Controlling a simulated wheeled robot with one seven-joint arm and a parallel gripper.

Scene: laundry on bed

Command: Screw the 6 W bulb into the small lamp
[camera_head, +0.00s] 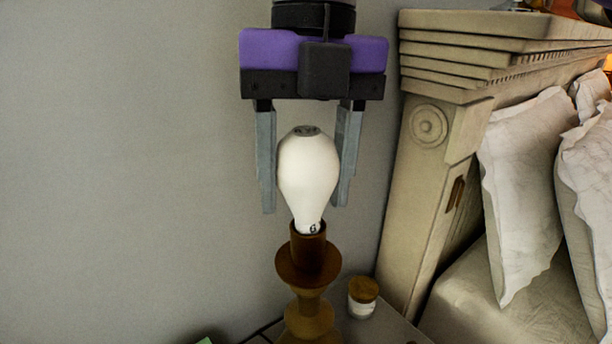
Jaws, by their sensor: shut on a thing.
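The white bulb (308,172) is upright, wide end up, between the two grey fingers of my gripper (306,180). My gripper points straight down and is shut on the bulb. A dark mark, partly readable as "6", shows near the bulb's lower end. The bulb's narrow end meets the top of the brown socket of the small lamp (308,262). How far it sits inside the socket is hidden. The lamp has a turned wooden body, and its base runs out of the bottom of the view.
A small jar with a wooden lid (362,297) stands just right of the lamp on the grey tabletop (385,328). The wall at the left is clear.

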